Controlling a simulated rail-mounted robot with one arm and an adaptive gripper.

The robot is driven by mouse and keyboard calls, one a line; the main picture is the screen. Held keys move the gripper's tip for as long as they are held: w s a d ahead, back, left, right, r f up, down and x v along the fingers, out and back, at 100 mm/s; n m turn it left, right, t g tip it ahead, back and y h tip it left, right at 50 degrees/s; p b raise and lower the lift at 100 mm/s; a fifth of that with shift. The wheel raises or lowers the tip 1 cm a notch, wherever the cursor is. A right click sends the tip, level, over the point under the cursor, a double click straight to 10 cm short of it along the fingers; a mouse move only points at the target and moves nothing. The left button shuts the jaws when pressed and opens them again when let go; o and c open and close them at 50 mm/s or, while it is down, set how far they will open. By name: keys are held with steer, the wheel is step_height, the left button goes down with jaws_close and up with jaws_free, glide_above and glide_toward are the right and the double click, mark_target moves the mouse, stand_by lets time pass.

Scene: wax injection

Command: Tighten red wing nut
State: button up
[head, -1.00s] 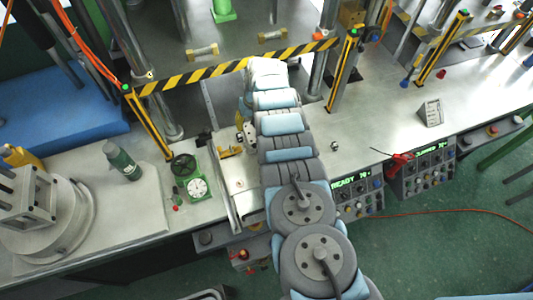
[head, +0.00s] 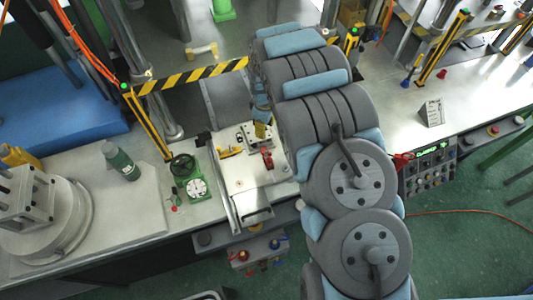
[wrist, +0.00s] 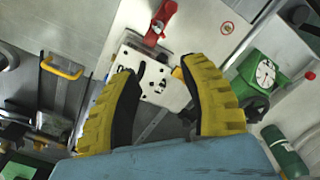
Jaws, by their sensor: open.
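The red wing nut (head: 267,158) sits on the light metal mould plate (head: 250,180) in the middle of the bench. In the wrist view the red wing nut (wrist: 160,22) is at the top, beyond my fingertips, beside a pale block with holes (wrist: 165,88). My gripper (wrist: 160,68) has two yellow ribbed fingers, spread apart with nothing between them. They are apart from the nut. In the head view a yellow part of my gripper (head: 263,130) shows just above the nut, and my arm hides the rest.
A yellow clamp handle (head: 230,152) lies left of the nut. A green dial gauge (head: 196,188) and a green bottle (head: 122,160) stand farther left. A yellow-black striped barrier (head: 195,76) crosses behind.

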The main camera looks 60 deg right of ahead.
glide_above(266, 153)
steer(key=shift+d+f+p, duration=0.15)
steer(key=shift+f+p, duration=0.3)
steer(key=shift+f, duration=8.15)
